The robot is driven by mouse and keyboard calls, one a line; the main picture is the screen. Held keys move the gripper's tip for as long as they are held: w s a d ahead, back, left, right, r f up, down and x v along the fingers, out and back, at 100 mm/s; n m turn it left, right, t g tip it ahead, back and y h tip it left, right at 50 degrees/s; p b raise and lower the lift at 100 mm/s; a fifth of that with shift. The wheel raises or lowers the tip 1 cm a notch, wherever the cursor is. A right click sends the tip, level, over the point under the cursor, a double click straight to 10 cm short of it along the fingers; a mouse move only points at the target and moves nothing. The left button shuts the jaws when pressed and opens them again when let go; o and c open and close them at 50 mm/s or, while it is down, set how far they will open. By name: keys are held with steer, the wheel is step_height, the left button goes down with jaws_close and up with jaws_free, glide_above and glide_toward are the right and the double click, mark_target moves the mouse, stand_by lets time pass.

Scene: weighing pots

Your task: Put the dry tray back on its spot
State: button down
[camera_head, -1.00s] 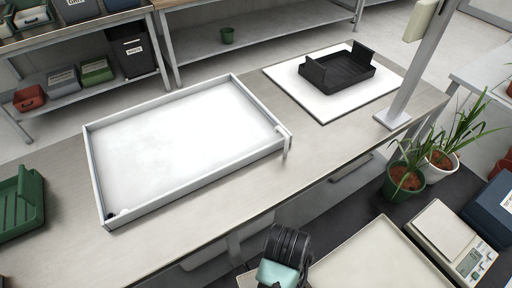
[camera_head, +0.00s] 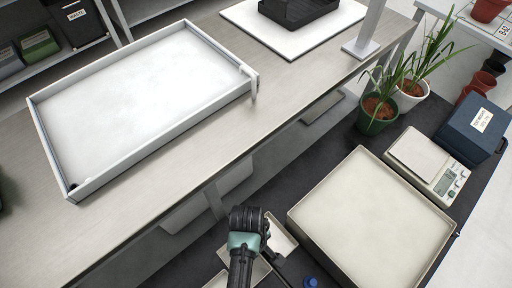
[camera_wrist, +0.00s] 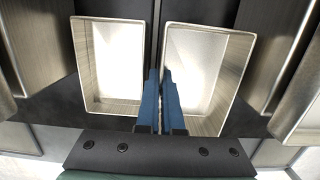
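My gripper (camera_wrist: 160,74) shows two blue fingers close together in the wrist view, with nothing clearly held between them. It sits over the gap between two small pale open trays, a left tray (camera_wrist: 109,103) and a right tray (camera_wrist: 208,113). Whether the fingertips touch their rims I cannot tell. In the head view my gripper (camera_head: 262,222) is above the dark cart top, and the small trays show partly behind it. A black tray (camera_head: 300,12) rests on a white mat (camera_head: 255,35) on the bench, cut off by the top edge. No label tells me which tray is dry.
A large cream tray (camera_head: 370,218) lies right of my gripper, with a scale (camera_head: 432,160) and a blue box (camera_head: 470,128) beyond. Potted plants (camera_head: 378,112) stand at the cart's back. A large white tray (camera_head: 140,100) fills the bench's left. A post (camera_head: 368,30) rises from the bench.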

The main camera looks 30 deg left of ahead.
steer(key=shift+f+b, duration=0.35)
steer(key=shift+f, duration=1.3)
steer(key=shift+f, duration=0.15)
steer(key=c, duration=1.1)
jaws_free()
steer(key=r+p, duration=0.1)
steer(key=r, duration=0.3)
steer(key=a+r+p, duration=0.1)
steer(key=r, duration=0.3)
steer(key=r+p, duration=0.1)
steer(key=r, duration=0.3)
steer(key=shift+w+a+r, duration=0.15)
steer(key=shift+w+a, duration=0.05)
steer(key=shift+w, duration=0.05)
